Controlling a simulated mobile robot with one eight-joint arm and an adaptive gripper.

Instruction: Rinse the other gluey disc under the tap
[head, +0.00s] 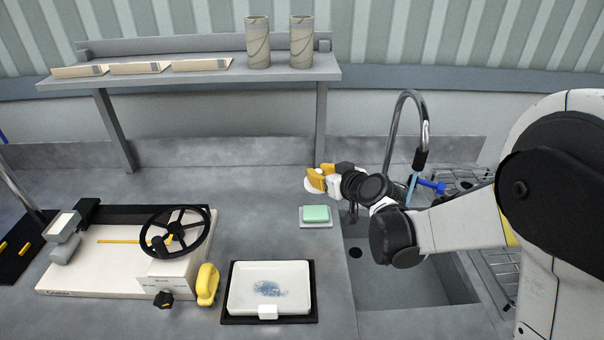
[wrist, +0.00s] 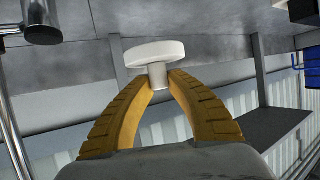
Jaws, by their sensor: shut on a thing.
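My gripper (head: 320,178) is shut on a white disc (head: 311,186), left of the sink and above the counter's back part. In the wrist view my yellow fingers (wrist: 157,85) pinch the short stem of the disc (wrist: 156,52), its flat round head beyond the fingertips. I cannot make out glue on it. The curved metal tap (head: 407,95) stands behind the sink (head: 415,290), to the right of my gripper. A pale blue stream of water (head: 411,187) falls from its spout. The disc is apart from the stream.
A green sponge (head: 316,213) lies on a small dish left of the sink. A white tray (head: 235,300) with a blue smear sits in front. A handwheel device (head: 100,275) stands at left. A shelf (head: 200,74) bears two rolls. A wire rack (head: 465,180) is right of the sink.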

